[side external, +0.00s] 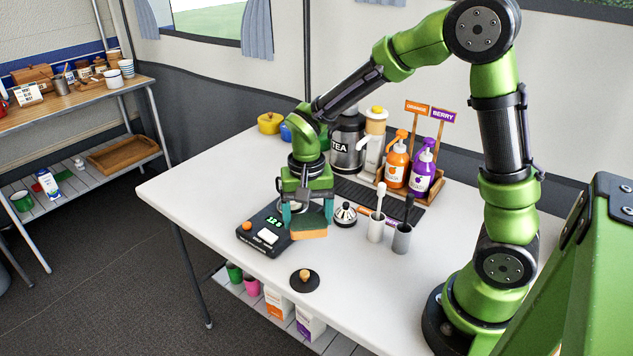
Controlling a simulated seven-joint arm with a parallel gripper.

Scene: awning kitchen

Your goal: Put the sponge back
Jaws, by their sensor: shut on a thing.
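The sponge (309,232) is orange with a dark green top. My gripper (307,207) points down, with its teal fingers shut on the sponge. The sponge is beside the right edge of a black scale (258,243) with a lit green display. I cannot tell whether the sponge touches the scale or the table. A white block lies on the scale, and an orange knob is at its left corner. No sponge holder can be made out with certainty.
A metal juicer-like piece (345,215) stands just right of the sponge. A white cup (376,228) and a grey cup (401,238) hold brushes. Orange and purple pump bottles (397,165) and a tea canister (346,146) stand behind. A black disc (305,281) lies in front; the front-left table (200,195) is clear.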

